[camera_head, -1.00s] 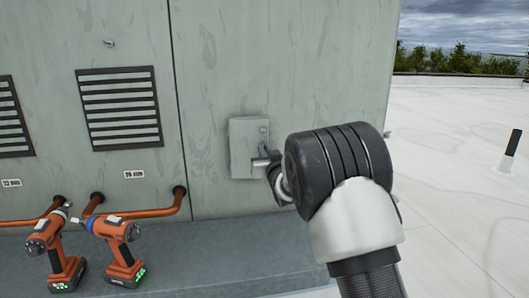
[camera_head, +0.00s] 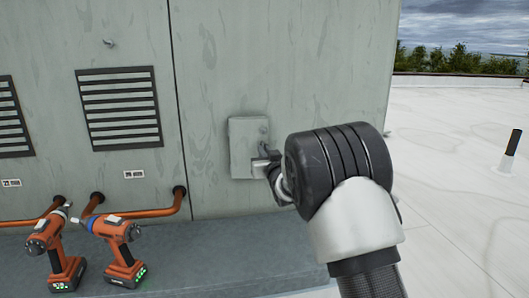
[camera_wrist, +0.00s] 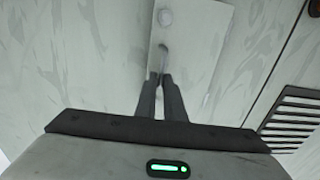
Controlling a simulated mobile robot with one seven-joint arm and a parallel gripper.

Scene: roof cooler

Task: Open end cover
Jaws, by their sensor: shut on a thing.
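The end cover (camera_head: 285,65) appears to be the large weathered grey panel right of the dark vertical seam. It stands flush with the cabinet, with no visible gap. My gripper (camera_head: 262,161) is at the plate's lower right corner. In the wrist view its two dark fingers (camera_wrist: 161,77) are closed around the lower end of a slim grey handle (camera_wrist: 163,57). My wrist hides part of the panel behind it.
Two orange cordless drills (camera_head: 52,248) (camera_head: 118,245) stand on the grey ledge (camera_head: 215,250) at the lower left. Copper pipes (camera_head: 150,212) run above the ledge. Louvred vents (camera_head: 118,108) are left of the seam. The white roof (camera_head: 460,150) is largely open at right.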

